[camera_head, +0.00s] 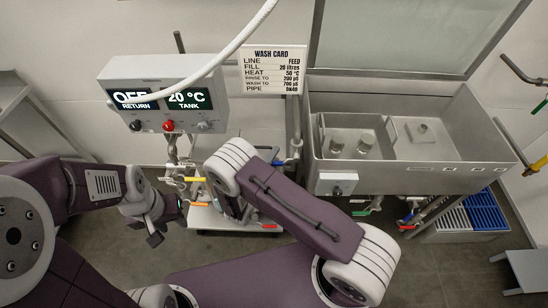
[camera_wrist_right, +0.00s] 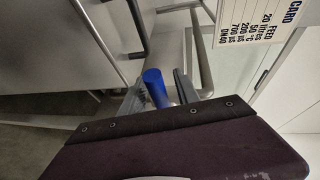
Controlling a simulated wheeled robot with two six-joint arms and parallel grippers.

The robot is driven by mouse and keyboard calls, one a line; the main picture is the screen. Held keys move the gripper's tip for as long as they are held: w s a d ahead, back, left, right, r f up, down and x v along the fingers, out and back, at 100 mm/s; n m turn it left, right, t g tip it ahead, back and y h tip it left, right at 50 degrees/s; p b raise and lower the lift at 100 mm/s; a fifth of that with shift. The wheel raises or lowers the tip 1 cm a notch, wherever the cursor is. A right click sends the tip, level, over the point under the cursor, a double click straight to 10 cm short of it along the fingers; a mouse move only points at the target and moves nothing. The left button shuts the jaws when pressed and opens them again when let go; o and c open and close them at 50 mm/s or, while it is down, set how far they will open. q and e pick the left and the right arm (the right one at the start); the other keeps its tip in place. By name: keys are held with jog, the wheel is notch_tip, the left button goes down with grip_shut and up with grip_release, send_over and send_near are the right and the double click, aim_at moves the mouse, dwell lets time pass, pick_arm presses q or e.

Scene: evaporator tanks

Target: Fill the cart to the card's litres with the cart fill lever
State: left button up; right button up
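The wash card (camera_head: 273,70) on the wall reads FEED, fill 20 litres, heat 50 °C; part of it shows in the right wrist view (camera_wrist_right: 265,28). A blue handle (camera_wrist_right: 155,88) stands between the fingers of my right gripper (camera_wrist_right: 163,92). These fingers look parted, with a small gap on one side of it. A blue handle (camera_head: 278,163) also shows beside my right wrist in the head view. My right arm hides much of the cart (camera_head: 205,221). My left gripper (camera_head: 167,221) is empty, its fingers apart, left of the cart. I cannot tell which handle is the cart fill lever.
A control box (camera_head: 165,95) shows OFF for RETURN and 20 °C for TANK. A yellow handle (camera_head: 194,180) and a red handle (camera_head: 268,227) are near the cart. A steel sink tank (camera_head: 420,175) stands at right, with blue and white crates (camera_head: 470,215) below.

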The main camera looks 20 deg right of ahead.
grip_shut()
dwell(1.3)
